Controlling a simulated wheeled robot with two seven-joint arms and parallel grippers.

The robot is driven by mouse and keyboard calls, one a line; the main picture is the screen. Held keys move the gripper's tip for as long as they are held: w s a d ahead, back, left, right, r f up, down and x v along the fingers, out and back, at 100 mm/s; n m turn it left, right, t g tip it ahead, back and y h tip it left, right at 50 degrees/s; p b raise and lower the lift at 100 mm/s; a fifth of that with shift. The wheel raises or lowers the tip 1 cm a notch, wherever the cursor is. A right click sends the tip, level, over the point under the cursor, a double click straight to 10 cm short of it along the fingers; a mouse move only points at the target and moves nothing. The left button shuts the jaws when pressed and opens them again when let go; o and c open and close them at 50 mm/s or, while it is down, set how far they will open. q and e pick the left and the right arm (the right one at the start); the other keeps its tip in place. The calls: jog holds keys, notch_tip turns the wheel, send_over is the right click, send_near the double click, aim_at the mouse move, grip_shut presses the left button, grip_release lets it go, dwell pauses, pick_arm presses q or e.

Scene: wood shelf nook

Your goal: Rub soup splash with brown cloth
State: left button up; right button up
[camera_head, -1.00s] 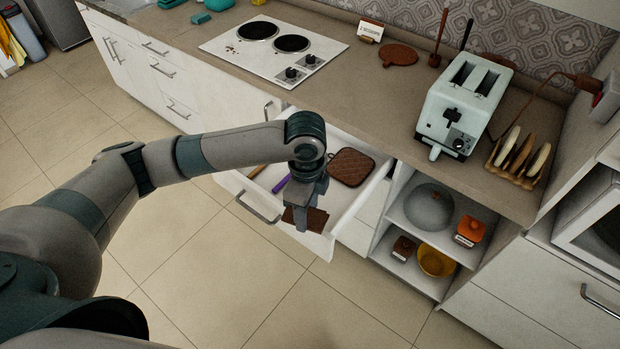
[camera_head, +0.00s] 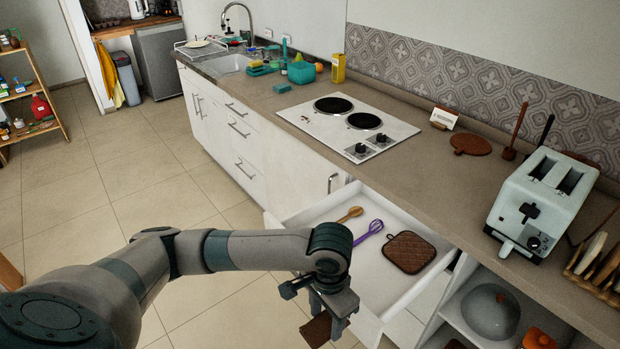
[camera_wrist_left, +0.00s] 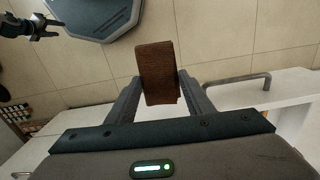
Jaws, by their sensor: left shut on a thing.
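My left gripper (camera_head: 333,318) is shut on the brown cloth (camera_head: 317,330), just outside the front of the open drawer (camera_head: 300,213). In the left wrist view the brown cloth (camera_wrist_left: 157,72) is a folded, stiff-looking piece between the two fingers. The white cooktop (camera_head: 395,133) lies on the counter, beyond the gripper. Small dark reddish spots (camera_head: 305,119), likely the soup splash, show faintly near its left corner. What looks like my right gripper (camera_wrist_left: 37,28) is at the top left of the wrist view, too small and dark to read.
The drawer holds a wooden spoon (camera_head: 350,214), a purple whisk (camera_head: 370,230) and a brown quilted pot holder (camera_head: 409,252). A toaster (camera_head: 542,205) stands on the counter at right. Counter in front of the cooktop is clear.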

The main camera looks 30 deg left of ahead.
pick_arm(q)
jog(key=n, duration=0.1)
jog(key=s+a+f+n, duration=0.1)
jog(key=n, duration=0.1)
jog(key=n+b, duration=0.1)
jog(key=shift+s+a+f+n, duration=0.2)
jog(key=shift+s+n, duration=0.1)
jog(key=shift+s, duration=0.1)
pick_arm(e)
jog(key=shift+f, duration=0.7)
jog(key=c, duration=0.4)
jog(key=shift+a, duration=0.1)
